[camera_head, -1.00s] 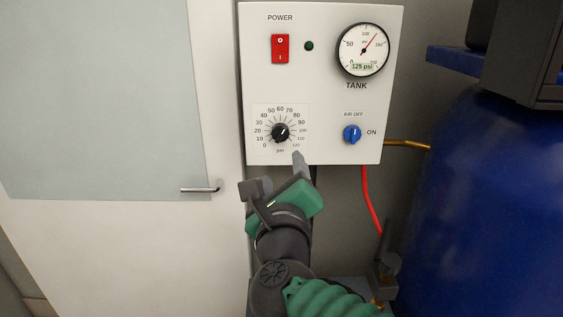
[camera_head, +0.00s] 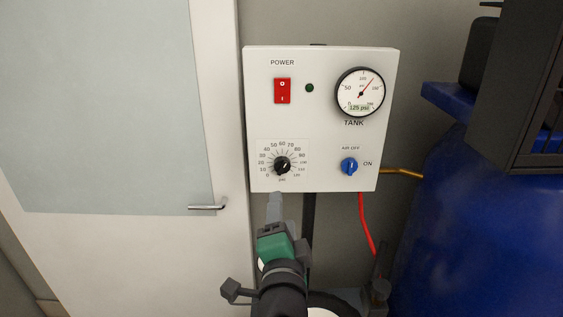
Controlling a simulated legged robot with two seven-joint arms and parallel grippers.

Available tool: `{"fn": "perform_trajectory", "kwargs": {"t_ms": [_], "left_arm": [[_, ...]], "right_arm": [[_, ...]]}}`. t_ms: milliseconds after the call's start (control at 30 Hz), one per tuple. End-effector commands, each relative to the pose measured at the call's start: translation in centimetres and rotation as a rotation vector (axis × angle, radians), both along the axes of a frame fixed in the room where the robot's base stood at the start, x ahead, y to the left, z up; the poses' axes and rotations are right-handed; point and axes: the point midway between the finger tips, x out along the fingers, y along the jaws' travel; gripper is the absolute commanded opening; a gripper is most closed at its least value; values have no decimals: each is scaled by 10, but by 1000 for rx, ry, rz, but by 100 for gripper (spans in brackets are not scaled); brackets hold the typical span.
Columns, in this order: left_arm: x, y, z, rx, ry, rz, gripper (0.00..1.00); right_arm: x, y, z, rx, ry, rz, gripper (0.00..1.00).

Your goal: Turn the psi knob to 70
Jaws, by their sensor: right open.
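The psi knob (camera_head: 282,166) is a small black dial at the lower left of the white control panel (camera_head: 320,130). A printed scale arcs around it. Its white pointer looks to be at the upper right, but the exact reading is too small to tell. My right gripper (camera_head: 274,205) is just below the panel's lower edge, under the knob and apart from it. Its grey fingers point up and show nearly edge-on, with nothing seen between them. My left gripper is not in view.
The panel also bears a red power switch (camera_head: 282,91), a tank gauge (camera_head: 360,92) reading 125 psi and a blue air knob (camera_head: 349,167). A white door with a handle (camera_head: 208,207) is at left. A red hose (camera_head: 366,225) and a blue tank (camera_head: 480,230) are at right.

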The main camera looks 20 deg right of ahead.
Motion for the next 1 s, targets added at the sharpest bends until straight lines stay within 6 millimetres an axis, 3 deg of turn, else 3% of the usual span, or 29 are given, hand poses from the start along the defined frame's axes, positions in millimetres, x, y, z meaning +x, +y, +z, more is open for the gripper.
{"fn": "perform_trajectory", "kwargs": {"t_ms": [33,100,233,367,800,1000], "left_arm": [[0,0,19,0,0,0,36],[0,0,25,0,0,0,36],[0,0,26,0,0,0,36],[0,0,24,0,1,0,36],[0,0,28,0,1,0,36],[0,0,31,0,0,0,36]], "right_arm": [[0,2,9,-150,46,5,59],[-1,2,7,-334,95,9,59],[1,2,3,-485,136,12,59],[16,-2,1,-493,138,10,59],[123,-33,2,-490,137,10,59],[154,-42,2,-487,136,11,59]]}}
